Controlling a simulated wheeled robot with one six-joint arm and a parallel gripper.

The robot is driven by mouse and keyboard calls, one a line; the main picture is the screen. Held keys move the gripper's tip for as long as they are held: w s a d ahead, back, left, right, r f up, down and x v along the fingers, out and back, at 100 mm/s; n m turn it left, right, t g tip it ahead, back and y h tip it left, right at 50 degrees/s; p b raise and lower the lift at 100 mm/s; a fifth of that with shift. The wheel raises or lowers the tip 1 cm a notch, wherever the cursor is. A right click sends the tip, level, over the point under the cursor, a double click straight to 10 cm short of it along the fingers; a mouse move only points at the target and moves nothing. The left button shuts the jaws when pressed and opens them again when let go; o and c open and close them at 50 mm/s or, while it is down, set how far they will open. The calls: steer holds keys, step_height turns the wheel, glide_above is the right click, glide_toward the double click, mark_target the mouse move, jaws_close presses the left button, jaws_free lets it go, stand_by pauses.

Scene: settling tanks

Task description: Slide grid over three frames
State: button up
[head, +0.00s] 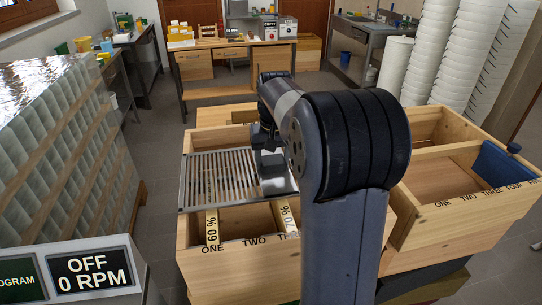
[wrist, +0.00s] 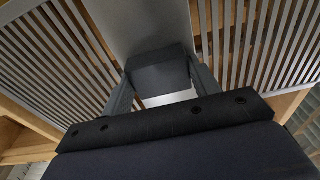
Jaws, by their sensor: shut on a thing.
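The grid (head: 215,180) is a silver metal panel with parallel slats. It lies over the open wooden box (head: 230,249) in front of me, roughly level; I cannot tell whether it touches the rim. My gripper (wrist: 160,80) is shut on the grid's dark block handle, on a plain plate between two slatted parts (wrist: 50,60). In the head view my arm partly hides the gripper and the grid's right side. Under the grid's near edge, two pale strips marked 60 % (head: 211,228) and 70 % (head: 287,217) show near the ONE, TWO lettering. The frames below are mostly hidden.
A second wooden box (head: 437,222) stands right, with a blue piece (head: 505,168) at its right end. A stack of pale framed panels (head: 60,150) stands left, behind an OFF 0 RPM display (head: 92,275). A workbench (head: 230,60) stands behind, with grey floor before it.

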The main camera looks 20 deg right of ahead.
mark_target(281, 191)
steer(key=shift+s+a+b, duration=0.3)
steer(key=shift+s+b, duration=0.1)
steer(key=shift+s, duration=1.15)
steer(key=shift+s+a+b, duration=0.35)
steer(key=shift+s+b, duration=0.1)
steer(key=shift+s, duration=1.15)
steer(key=shift+s+a+b, duration=0.3)
steer(key=shift+s+b, duration=0.1)
steer(key=shift+s, duration=1.15)
steer(key=shift+r+p, duration=0.1)
steer(key=shift+p, duration=0.3)
steer(key=o, duration=1.4)
steer(key=r, duration=0.3)
steer(key=s+r, duration=0.1)
steer(key=r, duration=0.6)
steer(key=shift+s+a+r, duration=0.15)
steer(key=shift+r, duration=0.15)
